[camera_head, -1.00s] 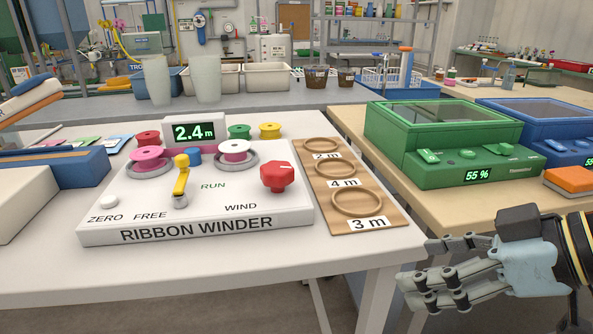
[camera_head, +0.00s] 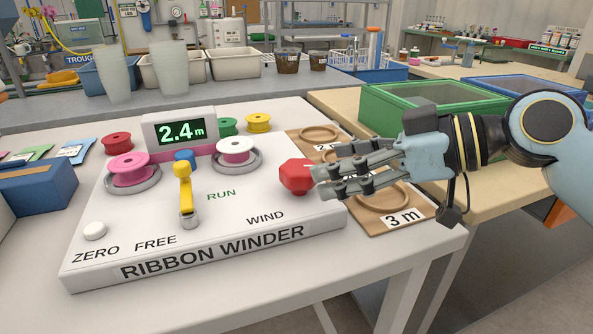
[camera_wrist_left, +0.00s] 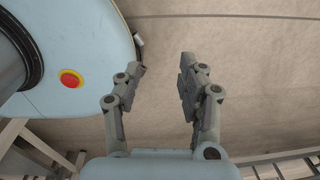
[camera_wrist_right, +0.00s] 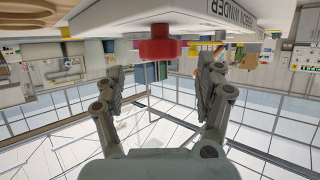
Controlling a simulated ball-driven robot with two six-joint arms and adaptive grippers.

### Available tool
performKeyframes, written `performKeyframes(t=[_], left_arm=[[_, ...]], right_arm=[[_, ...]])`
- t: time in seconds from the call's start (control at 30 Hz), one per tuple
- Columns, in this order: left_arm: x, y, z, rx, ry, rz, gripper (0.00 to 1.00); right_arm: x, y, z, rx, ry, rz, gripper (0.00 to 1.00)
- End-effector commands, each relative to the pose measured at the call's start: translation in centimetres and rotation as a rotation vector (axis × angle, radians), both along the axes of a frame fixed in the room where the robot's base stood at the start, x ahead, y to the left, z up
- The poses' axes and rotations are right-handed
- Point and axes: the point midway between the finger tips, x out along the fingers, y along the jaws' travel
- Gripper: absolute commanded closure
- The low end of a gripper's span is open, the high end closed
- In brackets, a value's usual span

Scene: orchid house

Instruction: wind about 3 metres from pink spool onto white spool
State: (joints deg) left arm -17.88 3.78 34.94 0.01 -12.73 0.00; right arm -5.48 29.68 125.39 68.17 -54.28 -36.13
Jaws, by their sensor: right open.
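The ribbon winder (camera_head: 215,245) stands on the white table and its display (camera_head: 179,132) reads 2.4 m. The pink spool (camera_head: 133,170) sits at its left. The white spool (camera_head: 237,152) to the right carries some pink ribbon, and a pink strip runs between them. The yellow lever (camera_head: 184,190) stands between FREE and RUN. The red knob (camera_head: 297,177) is right of RUN; it also shows in the right wrist view (camera_wrist_right: 158,48). My right gripper (camera_head: 318,183) is open with its fingertips close by the knob. My left gripper (camera_wrist_left: 160,70) is open and empty, away from the winder.
A wooden board (camera_head: 418,218) with rings marked by length lies right of the winder, partly under my right arm. A white ZERO button (camera_head: 94,231) is at the front left. Red (camera_head: 117,143), green (camera_head: 228,126) and yellow (camera_head: 258,123) spools stand behind.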

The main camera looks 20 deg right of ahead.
Motion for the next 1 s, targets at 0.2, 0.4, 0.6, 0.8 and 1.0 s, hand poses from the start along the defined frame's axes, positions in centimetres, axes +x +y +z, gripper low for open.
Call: performKeyframes(t=[0.2,0.4,0.6,0.8,1.0], left_arm=[[1.2,1.2,-0.2,0.014,-0.017,-0.006,0.6],[2.5,1.3,-0.2,0.015,-0.037,-0.008,0.6],[2.2,1.3,-0.3,0.015,-0.032,-0.007,0.6],[1.5,1.2,-0.3,0.014,-0.022,-0.006,0.6],[1.4,1.0,-0.3,0.012,-0.021,-0.005,0.6]], right_arm=[[2.1,2.5,-1.2,0.008,0.0,-0.001,0.28],[3.5,4.1,-2.2,0.002,0.001,0.0,0.28],[3.9,4.7,-2.4,0.0,0.001,0.002,0.28],[3.9,4.7,-2.5,0.0,0.001,0.002,0.28],[3.9,4.7,-2.5,0.0,0.001,0.002,0.52]])
